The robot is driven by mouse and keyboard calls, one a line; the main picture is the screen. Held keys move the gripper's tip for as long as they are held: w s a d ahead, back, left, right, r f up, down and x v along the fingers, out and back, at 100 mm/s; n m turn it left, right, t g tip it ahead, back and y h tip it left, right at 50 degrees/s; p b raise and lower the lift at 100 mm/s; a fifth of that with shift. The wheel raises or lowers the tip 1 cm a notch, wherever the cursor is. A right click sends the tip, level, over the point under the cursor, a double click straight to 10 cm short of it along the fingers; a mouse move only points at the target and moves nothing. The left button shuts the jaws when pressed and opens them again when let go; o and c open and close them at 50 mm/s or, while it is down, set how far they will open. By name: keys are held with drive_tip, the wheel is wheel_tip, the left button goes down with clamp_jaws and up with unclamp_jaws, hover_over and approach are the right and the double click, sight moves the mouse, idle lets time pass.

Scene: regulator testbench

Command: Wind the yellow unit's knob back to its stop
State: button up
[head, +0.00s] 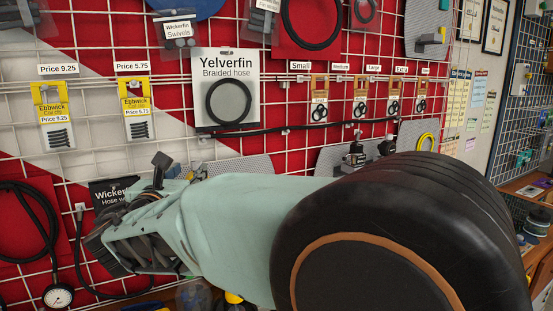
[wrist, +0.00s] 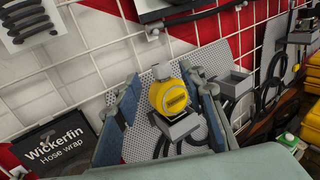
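The yellow unit (wrist: 174,97) shows in the wrist view, mounted on a grey perforated panel, with a grey block below it. A pale grey knob (wrist: 161,71) sits at its upper left end. My gripper (wrist: 160,88) is open, with one blue-grey finger to the left of the unit and one to the right. The unit lies between the fingers in the picture. I see no clear contact, and the depth gap cannot be told. In the head view my gripper (head: 140,225) is at the left by the wall grid, and my arm hides most of the unit.
A white wire grid on a red and white wall carries hanging goods, including a braided hose card (head: 226,90) and a hose wrap box (wrist: 52,146). A black hose with a gauge (head: 58,296) hangs at left. Other fittings (head: 356,155) stand on panels to the right.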

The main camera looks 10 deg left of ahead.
sight(194, 166)
drive_tip(key=w, duration=0.4)
drive_tip(key=w+a, duration=0.1)
drive_tip(key=shift+w+p, duration=0.4)
drive_tip(key=shift+c, duration=0.6)
clamp_jaws()
